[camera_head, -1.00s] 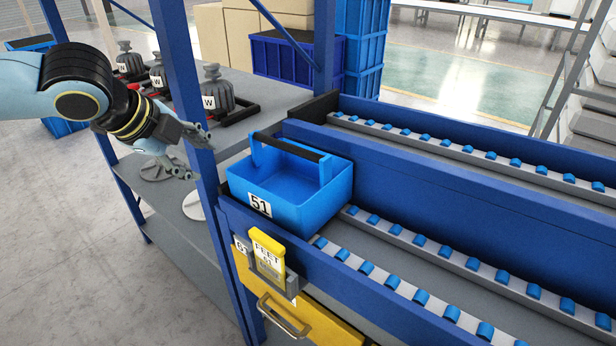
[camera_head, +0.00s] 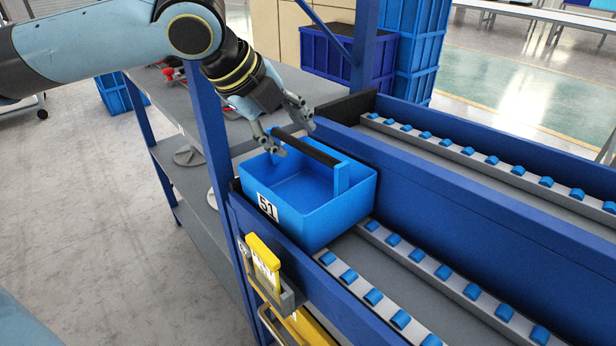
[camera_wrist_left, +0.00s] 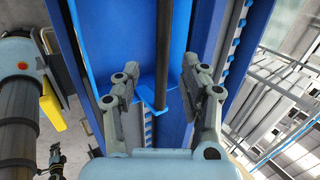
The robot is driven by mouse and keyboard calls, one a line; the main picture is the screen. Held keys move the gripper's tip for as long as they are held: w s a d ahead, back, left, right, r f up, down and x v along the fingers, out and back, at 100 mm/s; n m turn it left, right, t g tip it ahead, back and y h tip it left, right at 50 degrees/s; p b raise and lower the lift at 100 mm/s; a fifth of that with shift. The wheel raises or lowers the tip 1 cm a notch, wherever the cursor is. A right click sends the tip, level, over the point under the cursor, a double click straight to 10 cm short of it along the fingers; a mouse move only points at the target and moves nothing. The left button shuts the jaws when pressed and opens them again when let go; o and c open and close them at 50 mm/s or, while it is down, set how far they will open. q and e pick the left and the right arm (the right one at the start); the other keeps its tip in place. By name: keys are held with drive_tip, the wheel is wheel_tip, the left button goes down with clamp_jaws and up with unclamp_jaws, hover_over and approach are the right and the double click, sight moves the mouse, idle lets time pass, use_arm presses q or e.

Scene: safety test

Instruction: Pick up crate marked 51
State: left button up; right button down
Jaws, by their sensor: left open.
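The blue crate marked 51 (camera_head: 315,205) stands upright on the near roller lane, at its left end. Its white label reads 51, and a dark handle bar (camera_head: 306,147) spans its top. The crate looks empty where I can see inside. My left gripper (camera_head: 287,126) is open, just above the far left end of the handle bar, with its fingers pointing down. In the left wrist view, the handle bar (camera_wrist_left: 163,60) runs between the two open fingers (camera_wrist_left: 160,88). I cannot tell whether the fingers touch it.
A blue rack post (camera_head: 207,130) stands left of the crate. A blue divider (camera_head: 450,200) runs behind the lane. A yellow tag holder (camera_head: 265,262) hangs on the front rail. Dark blue bins (camera_head: 345,55) stand behind.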

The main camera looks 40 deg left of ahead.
sight(301, 145)
use_arm(q)
drive_tip(key=shift+w+f, duration=0.2)
drive_tip(key=shift+f, duration=0.1)
drive_tip(key=b+x, duration=0.1)
drive_tip(key=x, duration=0.3)
drive_tip(key=shift+w+d, duration=0.15)
drive_tip(key=shift+w, duration=0.05)
drive_tip(key=shift+w+f, duration=0.2)
drive_tip(key=shift+f, duration=0.1)
use_arm(e)
drive_tip(key=shift+w+a+f, duration=0.1)
drive_tip(key=shift+w+f, duration=0.45)
drive_tip(key=shift+f, duration=0.25)
use_arm(q)
drive_tip(key=c, duration=0.4)
clamp_jaws()
use_arm(e)
drive_tip(key=shift+s, duration=0.1)
